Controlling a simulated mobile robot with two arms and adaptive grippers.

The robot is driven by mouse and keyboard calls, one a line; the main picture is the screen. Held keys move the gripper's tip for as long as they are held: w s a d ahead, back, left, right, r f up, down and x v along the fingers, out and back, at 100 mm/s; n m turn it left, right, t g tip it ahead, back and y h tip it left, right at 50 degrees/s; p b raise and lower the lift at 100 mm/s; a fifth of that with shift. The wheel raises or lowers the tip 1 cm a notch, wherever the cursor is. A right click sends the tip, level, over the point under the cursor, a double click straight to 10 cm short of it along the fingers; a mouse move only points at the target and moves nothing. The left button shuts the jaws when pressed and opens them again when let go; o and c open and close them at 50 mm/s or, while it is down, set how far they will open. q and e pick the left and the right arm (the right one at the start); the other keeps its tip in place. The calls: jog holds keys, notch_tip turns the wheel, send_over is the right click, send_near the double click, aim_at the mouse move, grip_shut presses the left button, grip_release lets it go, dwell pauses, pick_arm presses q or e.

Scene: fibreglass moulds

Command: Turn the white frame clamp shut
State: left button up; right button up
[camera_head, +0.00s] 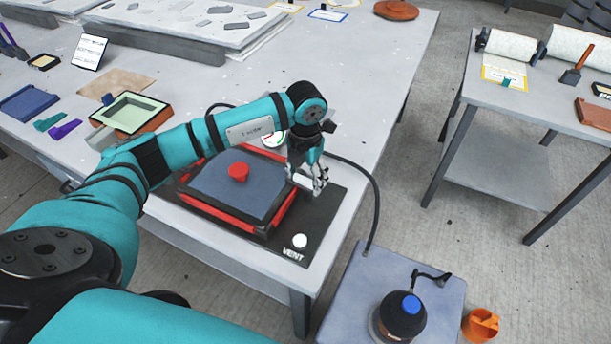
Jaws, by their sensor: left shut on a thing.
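My left gripper (316,186) is at the right side of the red frame (278,210), pointing down. It is shut on the white frame clamp (302,181), a small pale piece at the frame's right edge. The fingers hide part of the clamp, and I cannot tell how far it is turned. The red frame surrounds a blue-grey panel (215,184) with a red knob (238,172) on it. The frame lies on a dark base (318,222) marked VENT. My right gripper is not in view.
A white button (299,241) sits near the VENT label. A black hose (376,205) runs off the table's right edge to a lower stand with a black, blue-capped vessel (403,316). An orange cup (481,325) is beside it. A green mould tray (131,112) lies left.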

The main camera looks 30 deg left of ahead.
aim_at(305, 179)
pick_arm(q)
jog(key=shift+r, duration=0.1)
jog(key=o, duration=1.2)
notch_tip(305, 179, up, 12)
jog(key=shift+f, duration=0.1)
